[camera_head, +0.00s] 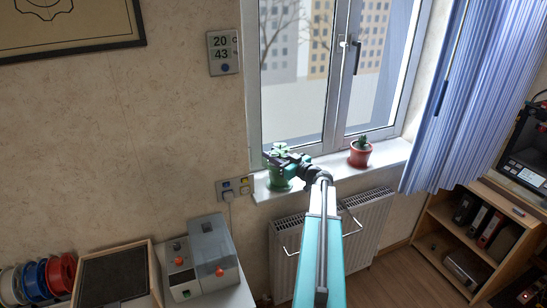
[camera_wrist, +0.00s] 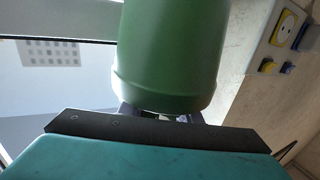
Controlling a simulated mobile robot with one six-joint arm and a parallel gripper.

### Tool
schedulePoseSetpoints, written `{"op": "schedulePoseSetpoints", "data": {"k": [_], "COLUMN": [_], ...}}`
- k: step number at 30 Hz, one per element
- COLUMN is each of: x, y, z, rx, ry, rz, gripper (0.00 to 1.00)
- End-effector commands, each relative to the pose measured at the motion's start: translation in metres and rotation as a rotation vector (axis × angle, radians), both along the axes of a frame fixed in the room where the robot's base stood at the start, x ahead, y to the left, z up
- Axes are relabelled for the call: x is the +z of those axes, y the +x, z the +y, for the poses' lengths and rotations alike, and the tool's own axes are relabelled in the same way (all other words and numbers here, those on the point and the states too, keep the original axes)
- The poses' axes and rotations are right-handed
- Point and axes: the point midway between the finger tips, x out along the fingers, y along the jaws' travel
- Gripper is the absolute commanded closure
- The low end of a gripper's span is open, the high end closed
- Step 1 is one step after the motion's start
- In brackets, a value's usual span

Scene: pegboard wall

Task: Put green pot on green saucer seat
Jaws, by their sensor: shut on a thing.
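The green pot (camera_head: 279,184) with a green plant is at the left end of the white windowsill, by the window frame. It looks upright in the head view. My gripper (camera_head: 287,164) reaches it from the right and is shut on it. In the wrist view the green pot (camera_wrist: 170,55) fills the upper middle, close against my gripper (camera_wrist: 160,116). The fingertips are mostly hidden by the pot. I cannot make out a green saucer apart from the pot, nor tell whether the pot rests on anything.
A red pot (camera_head: 360,153) with a cactus stands on the windowsill (camera_head: 339,165) to the right. The window handle (camera_head: 357,57) and blue curtain (camera_head: 440,110) are nearby. A radiator (camera_head: 365,220) is below. A wall socket (camera_head: 227,189) sits left of the sill.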

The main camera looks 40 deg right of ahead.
Motion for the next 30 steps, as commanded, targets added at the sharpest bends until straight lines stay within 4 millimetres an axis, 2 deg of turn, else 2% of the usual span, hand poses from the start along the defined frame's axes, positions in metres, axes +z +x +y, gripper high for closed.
{"op": "schedulePoseSetpoints", "data": {"k": [6, 20, 21, 23, 30], "x": [-0.011, -0.015, -0.016, -0.016, -0.016], "y": [0.0, 0.0, 0.0, 0.0, 0.0], "z": [0.0, 0.0, 0.0, 0.0, 0.0], "rx": [0.001, 0.0, 0.0, 0.0, 0.0], "ry": [0.0, 0.001, 0.0, 0.0, 0.0], "rz": [-0.002, -0.002, 0.0, 0.0, 0.0], "gripper": [1.0, 1.0, 0.63, 0.53, 0.51]}}
